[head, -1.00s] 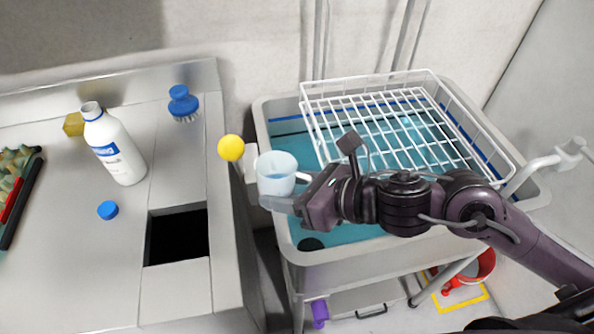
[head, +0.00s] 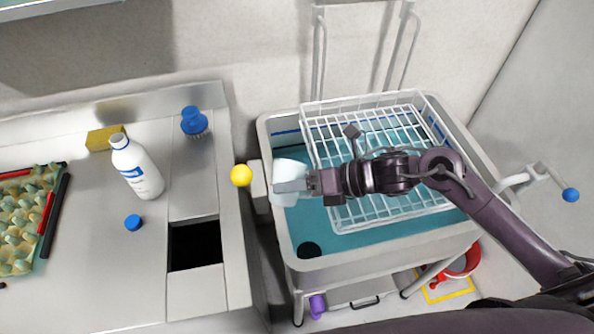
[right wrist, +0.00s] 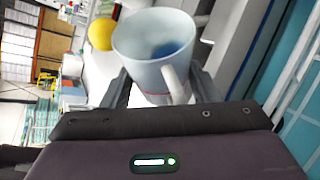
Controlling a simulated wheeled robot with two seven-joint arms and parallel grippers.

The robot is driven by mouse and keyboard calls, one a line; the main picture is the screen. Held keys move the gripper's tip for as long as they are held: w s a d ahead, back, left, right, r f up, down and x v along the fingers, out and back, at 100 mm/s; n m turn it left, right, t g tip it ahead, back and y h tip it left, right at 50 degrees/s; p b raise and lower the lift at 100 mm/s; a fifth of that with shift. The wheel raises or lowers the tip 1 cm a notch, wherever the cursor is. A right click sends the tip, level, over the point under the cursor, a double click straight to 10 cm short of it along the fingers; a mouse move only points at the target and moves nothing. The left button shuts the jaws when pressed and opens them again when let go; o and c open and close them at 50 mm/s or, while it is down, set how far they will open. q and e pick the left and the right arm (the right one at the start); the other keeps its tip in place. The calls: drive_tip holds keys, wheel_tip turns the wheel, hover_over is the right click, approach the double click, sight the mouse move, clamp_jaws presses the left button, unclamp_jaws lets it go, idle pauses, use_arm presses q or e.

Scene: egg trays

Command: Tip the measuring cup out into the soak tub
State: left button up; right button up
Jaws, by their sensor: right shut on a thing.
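The measuring cup (head: 290,167) is a pale, translucent cup over the left rim of the soak tub. My right gripper (head: 291,187) is shut on it. In the right wrist view the cup (right wrist: 150,75) sits between the two fingers, its handle towards my wrist, with some blue in its bottom. I cannot tell exactly how far it is tilted. The soak tub (head: 400,254) is a grey basin on legs, holding blue-green liquid. My left gripper is out of view.
A white wire basket (head: 400,222) covers much of the tub. A yellow ball (head: 241,175) is close left of the cup. The steel counter at left holds a white bottle (head: 140,172), blue cap (head: 133,222), blue brush (head: 194,121), sponge (head: 104,139) and egg tray (head: 22,266).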

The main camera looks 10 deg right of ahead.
drive_tip(key=shift+r+m+g+y+p, duration=0.35)
drive_tip(key=shift+r+m+p, duration=0.2)
drive_tip(key=shift+p, duration=0.65)
drive_tip(key=shift+f, duration=0.15)
use_arm(q)
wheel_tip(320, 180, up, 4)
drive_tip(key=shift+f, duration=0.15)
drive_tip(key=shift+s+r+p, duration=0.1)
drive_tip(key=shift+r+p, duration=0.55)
drive_tip(key=shift+p, duration=0.1)
use_arm(e)
drive_tip(key=shift+w+f+m+g+y, duration=0.1)
drive_tip(key=shift+f+m+g+y, duration=0.15)
drive_tip(key=shift+m, duration=0.2)
drive_tip(key=shift+w+d+r+m+p, duration=0.1)
drive_tip(key=shift+r+m+p, duration=0.25)
drive_tip(key=shift+p, duration=0.3)
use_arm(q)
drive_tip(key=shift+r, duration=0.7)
use_arm(e)
drive_tip(key=shift+f+g, duration=0.1)
drive_tip(key=shift+g, duration=0.3)
use_arm(q)
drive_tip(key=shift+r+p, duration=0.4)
drive_tip(key=shift+p, duration=0.05)
use_arm(e)
drive_tip(key=shift+m+y, duration=0.25)
drive_tip(key=shift+y, duration=0.05)
drive_tip(key=shift+w, duration=0.1)
